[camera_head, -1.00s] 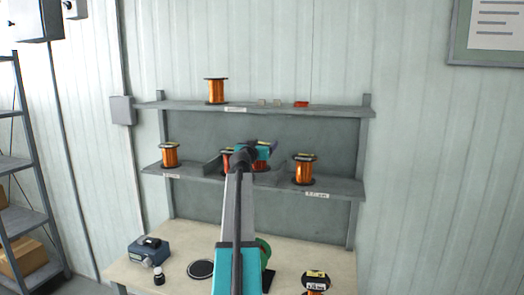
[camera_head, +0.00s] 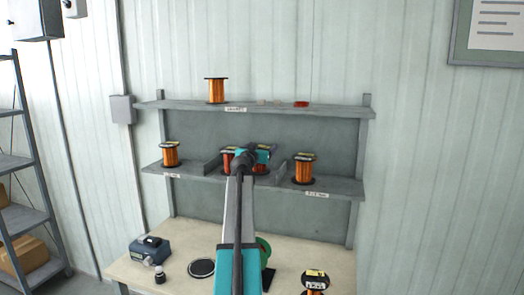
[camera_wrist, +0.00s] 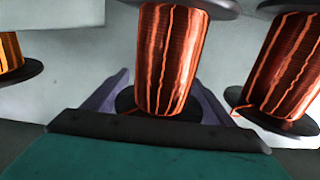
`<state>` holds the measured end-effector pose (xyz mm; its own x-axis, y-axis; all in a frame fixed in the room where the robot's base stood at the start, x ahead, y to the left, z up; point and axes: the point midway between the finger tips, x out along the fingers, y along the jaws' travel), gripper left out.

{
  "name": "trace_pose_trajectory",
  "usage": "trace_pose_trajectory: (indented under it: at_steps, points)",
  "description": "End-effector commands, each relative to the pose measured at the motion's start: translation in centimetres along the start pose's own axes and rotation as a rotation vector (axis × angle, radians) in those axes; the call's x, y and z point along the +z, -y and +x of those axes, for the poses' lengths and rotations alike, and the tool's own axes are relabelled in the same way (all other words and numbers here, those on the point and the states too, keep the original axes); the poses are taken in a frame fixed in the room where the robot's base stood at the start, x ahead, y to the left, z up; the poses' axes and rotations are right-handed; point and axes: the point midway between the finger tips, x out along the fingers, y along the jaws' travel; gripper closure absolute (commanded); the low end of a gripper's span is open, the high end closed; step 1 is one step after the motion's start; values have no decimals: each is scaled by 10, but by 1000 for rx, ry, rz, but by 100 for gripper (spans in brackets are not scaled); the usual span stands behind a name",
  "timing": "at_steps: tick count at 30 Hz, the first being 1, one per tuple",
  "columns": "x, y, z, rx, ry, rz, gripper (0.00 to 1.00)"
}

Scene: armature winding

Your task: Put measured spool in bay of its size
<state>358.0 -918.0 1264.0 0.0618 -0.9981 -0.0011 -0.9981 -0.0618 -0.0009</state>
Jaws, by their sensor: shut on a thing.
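My gripper (camera_head: 255,156) is at the middle bay of the lower shelf (camera_head: 340,185), partly hiding what is there. In the wrist view, my gripper (camera_wrist: 165,100) is shut on a copper wire spool (camera_wrist: 167,60), with a finger on each side near its dark lower flange. The spool looks nearly upright. A second reddish copper spool (camera_wrist: 285,65) stands close on the right in that view, apart from the held one. In the head view, a reddish spool (camera_head: 228,160) shows just left of my gripper. Whether the held spool touches the shelf is hidden.
Orange spools stand in the left bay (camera_head: 170,156) and right bay (camera_head: 304,170). Raised dividers (camera_head: 212,166) separate the bays. Another spool (camera_head: 216,91) is on the upper shelf. The bench below holds a blue device (camera_head: 150,250) and a labelled spool (camera_head: 315,281).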

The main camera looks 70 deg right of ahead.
Motion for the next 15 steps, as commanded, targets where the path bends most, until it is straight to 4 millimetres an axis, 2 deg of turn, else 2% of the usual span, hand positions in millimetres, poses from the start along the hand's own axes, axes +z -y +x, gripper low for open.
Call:
trace_pose_trajectory:
  at_steps: [6,15]
  points:
    - [12,0,0,-1,-3,-2,74]
    - [12,0,0,-1,-4,-1,74]
